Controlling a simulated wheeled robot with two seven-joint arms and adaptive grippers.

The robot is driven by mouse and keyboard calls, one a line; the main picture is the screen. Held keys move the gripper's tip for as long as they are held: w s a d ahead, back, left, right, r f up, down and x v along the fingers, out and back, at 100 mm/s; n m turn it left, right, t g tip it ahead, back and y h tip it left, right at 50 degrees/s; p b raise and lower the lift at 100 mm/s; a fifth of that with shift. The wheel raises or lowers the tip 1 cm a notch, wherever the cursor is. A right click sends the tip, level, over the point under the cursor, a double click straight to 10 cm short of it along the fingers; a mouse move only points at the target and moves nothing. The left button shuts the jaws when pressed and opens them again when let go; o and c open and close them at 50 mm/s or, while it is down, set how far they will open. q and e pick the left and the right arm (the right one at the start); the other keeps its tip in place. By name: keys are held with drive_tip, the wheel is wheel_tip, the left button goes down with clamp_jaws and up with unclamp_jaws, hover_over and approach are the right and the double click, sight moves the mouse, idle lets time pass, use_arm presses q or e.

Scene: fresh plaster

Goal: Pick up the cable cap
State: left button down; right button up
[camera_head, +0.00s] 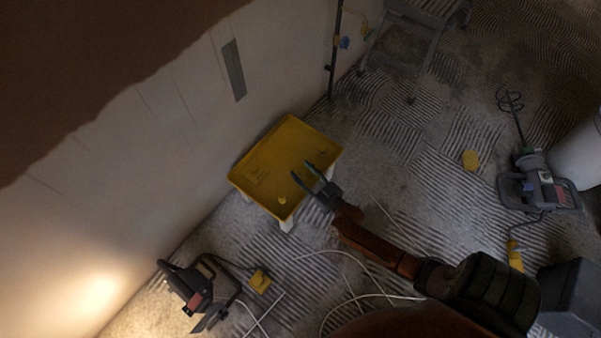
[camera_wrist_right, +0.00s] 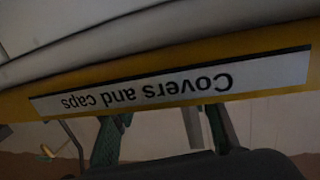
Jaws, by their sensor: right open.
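A yellow tray (camera_head: 262,160) on short pale legs stands by the wall in the head view. Small yellow pieces lie in it: one near the front corner (camera_head: 282,200), one near the right corner (camera_head: 322,150), and a flat shape at the left (camera_head: 258,176). I cannot tell which is the cable cap. My right gripper (camera_head: 301,169) is open and empty, its fingers over the tray's right side. In the right wrist view, the gripper's fingers (camera_wrist_right: 162,135) show below a yellow edge with an upside-down "Covers and caps" label (camera_wrist_right: 180,82). My left gripper is not in view.
White cables (camera_head: 345,258) cross the ridged floor. A stepladder (camera_head: 405,45) stands at the back.

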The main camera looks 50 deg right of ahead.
drive_tip(key=shift+c, duration=0.3)
drive_tip(key=c, duration=0.8)
drive_tip(key=shift+r, duration=0.15)
